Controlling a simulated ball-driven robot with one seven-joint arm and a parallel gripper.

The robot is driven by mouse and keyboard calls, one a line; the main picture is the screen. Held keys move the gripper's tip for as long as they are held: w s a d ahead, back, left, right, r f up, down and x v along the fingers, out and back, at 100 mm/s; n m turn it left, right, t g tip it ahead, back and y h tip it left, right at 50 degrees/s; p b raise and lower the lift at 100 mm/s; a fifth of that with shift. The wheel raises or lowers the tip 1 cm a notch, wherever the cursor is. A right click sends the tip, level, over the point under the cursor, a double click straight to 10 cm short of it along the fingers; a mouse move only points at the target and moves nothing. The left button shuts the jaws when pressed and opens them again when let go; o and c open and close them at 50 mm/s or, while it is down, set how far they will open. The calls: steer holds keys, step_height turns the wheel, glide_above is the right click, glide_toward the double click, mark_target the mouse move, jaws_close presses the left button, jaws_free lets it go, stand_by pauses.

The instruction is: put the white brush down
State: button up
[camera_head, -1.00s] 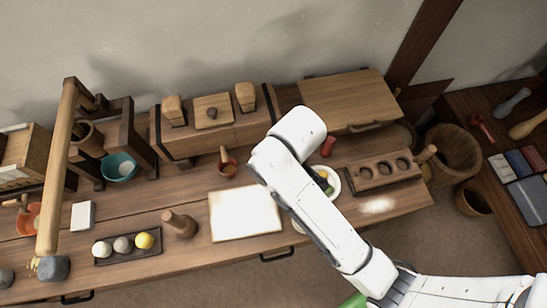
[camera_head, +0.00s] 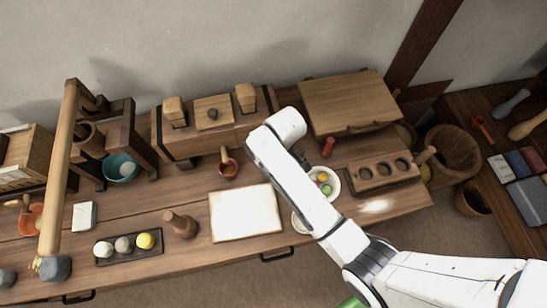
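I cannot make out a white brush in this view. My white arm reaches in from the lower right over the right half of the long wooden bench (camera_head: 150,205). Its rounded joint stands above the bench near the red cylinder. My gripper's fingers do not show; the arm hides them, so I cannot see whether they hold anything.
A pale board (camera_head: 245,213) lies mid-bench. Right of it are a white bowl of coloured balls (camera_head: 336,189), a red cylinder (camera_head: 327,147) and a holed wooden block (camera_head: 367,187). A ball tray (camera_head: 114,258) and wooden pestle (camera_head: 181,224) stand left.

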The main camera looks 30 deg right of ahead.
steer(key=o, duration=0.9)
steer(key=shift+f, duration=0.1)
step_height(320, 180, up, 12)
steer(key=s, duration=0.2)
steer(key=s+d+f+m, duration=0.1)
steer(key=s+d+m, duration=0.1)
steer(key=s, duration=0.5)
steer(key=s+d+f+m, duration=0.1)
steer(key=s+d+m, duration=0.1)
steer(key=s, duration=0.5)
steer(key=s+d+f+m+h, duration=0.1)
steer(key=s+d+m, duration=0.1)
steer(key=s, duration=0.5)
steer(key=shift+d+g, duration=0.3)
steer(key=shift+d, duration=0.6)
